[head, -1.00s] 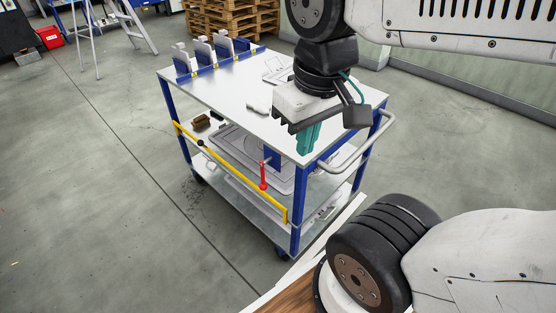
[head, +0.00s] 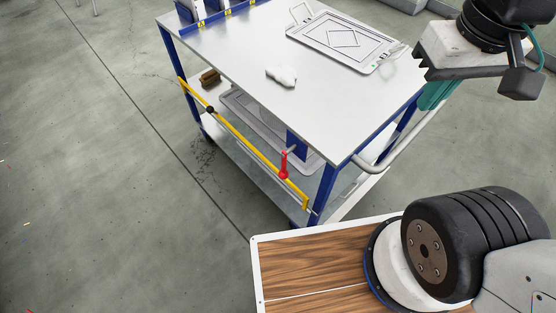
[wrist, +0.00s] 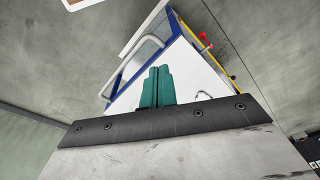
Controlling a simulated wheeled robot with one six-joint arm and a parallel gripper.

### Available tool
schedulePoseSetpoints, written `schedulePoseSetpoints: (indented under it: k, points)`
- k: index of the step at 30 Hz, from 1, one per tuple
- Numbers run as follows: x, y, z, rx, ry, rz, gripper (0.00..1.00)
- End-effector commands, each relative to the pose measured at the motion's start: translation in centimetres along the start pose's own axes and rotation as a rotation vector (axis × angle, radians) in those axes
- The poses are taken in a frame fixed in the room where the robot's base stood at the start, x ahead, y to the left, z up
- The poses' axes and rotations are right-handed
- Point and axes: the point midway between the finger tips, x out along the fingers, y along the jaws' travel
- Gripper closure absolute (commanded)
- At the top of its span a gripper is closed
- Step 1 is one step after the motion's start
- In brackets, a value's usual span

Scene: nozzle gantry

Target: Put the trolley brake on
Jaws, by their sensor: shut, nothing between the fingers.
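The trolley (head: 330,110) has blue posts, a pale top and lower shelves. A red lever (head: 284,166) with a rounded lower end hangs down by the yellow bar (head: 240,139) on its near side. The lever also shows small in the wrist view (wrist: 205,40). My gripper (head: 436,95) is at the right of the trolley, by its handle end and well away from the lever. Its teal fingers (wrist: 157,88) are together and empty in the wrist view, with the trolley top beyond them.
A grey handle (head: 385,160) sticks out at the right. The floor on the left is clear.

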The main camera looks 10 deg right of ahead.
Motion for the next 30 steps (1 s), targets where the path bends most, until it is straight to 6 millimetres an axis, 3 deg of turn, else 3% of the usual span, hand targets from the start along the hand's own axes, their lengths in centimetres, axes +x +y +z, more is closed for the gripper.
schedulePoseSetpoints:
  k: [7, 14, 23, 30]
  points:
    - [2.0, -1.4, -1.4, -0.079, -0.107, -0.003, 1.00]
    - [7.0, -4.9, -5.2, -0.232, -0.267, 0.016, 1.00]
    - [16.6, -11.2, -10.2, -0.443, -0.369, 0.053, 1.00]
    - [26.7, -17.0, -12.8, -0.618, -0.363, 0.064, 1.00]
